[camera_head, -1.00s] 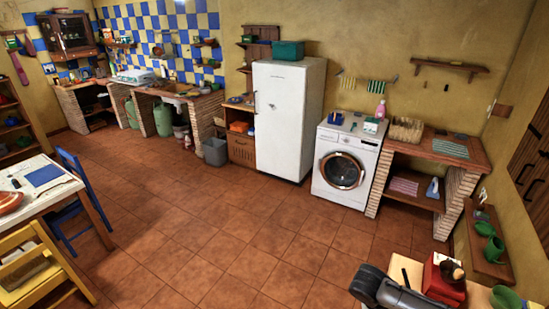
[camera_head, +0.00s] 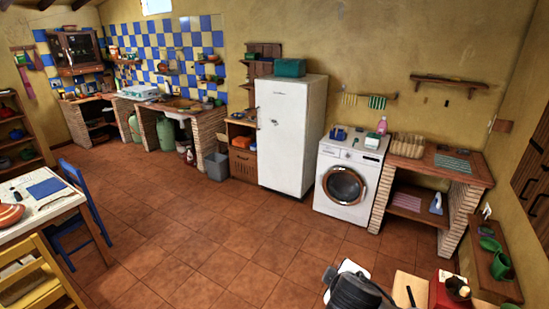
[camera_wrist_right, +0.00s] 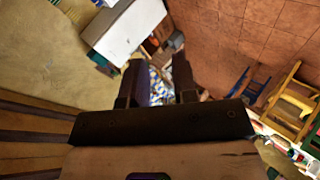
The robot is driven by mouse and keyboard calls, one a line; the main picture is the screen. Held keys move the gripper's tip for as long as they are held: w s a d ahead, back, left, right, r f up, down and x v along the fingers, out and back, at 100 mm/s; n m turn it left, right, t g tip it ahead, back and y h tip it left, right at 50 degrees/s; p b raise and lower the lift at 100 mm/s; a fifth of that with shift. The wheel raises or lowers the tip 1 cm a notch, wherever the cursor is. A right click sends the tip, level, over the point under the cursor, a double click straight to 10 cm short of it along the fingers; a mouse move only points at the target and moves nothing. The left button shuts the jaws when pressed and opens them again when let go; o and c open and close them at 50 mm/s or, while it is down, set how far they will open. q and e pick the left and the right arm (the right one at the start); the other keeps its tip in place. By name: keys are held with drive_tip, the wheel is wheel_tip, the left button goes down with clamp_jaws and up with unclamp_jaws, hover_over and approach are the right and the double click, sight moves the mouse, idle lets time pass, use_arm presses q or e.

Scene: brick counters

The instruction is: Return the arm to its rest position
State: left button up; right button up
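My right gripper (camera_wrist_right: 158,85) shows in the right wrist view with two dark fingers apart and nothing between them. The far room, with blue and white tiles, is seen through the gap. A dark and pale part of my arm (camera_head: 355,290) shows at the bottom edge of the head view, right of the middle. Its gripper cannot be made out there. My left gripper is not in view.
A washing machine (camera_head: 345,203), a white fridge (camera_head: 287,140) and a brick counter (camera_head: 457,215) line the wall. The tiled floor (camera_head: 215,235) is open.

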drive_tip(key=s+a+r+m+t+y+b, duration=0.1)
drive_tip(key=s+a+m+t+y+b, duration=0.15)
drive_tip(key=s, duration=0.55)
drive_tip(key=s+d+f+m+g+b, duration=0.2)
drive_tip(key=s+d+f, duration=0.1)
drive_tip(key=s+f, duration=0.6)
drive_tip(key=s+d+f+m+g+b, duration=0.2)
drive_tip(key=s+f+g, duration=0.1)
drive_tip(key=s+f, duration=0.7)
drive_tip(key=s+d+f+m+g+b, duration=0.2)
drive_tip(key=s+f, duration=0.7)
drive_tip(key=f, duration=0.5)
drive_tip(key=shift+s+d+f+g+b, duration=0.15)
drive_tip(key=shift+d+f+g+b, duration=0.05)
drive_tip(key=shift+d+g, duration=0.2)
drive_tip(key=shift+s+d+f+g+b, duration=0.15)
drive_tip(key=shift+d+f+g, duration=0.05)
drive_tip(key=shift+d+g, duration=0.2)
drive_tip(key=shift+s+r+p, duration=0.15)
drive_tip(key=shift+s+p, duration=0.3)
drive_tip(key=shift+s, duration=0.25)
wheel_tip(320, 180, up, 21)
drive_tip(key=p, duration=2)
drive_tip(key=shift+w+p, duration=0.2)
drive_tip(key=shift+p, duration=0.15)
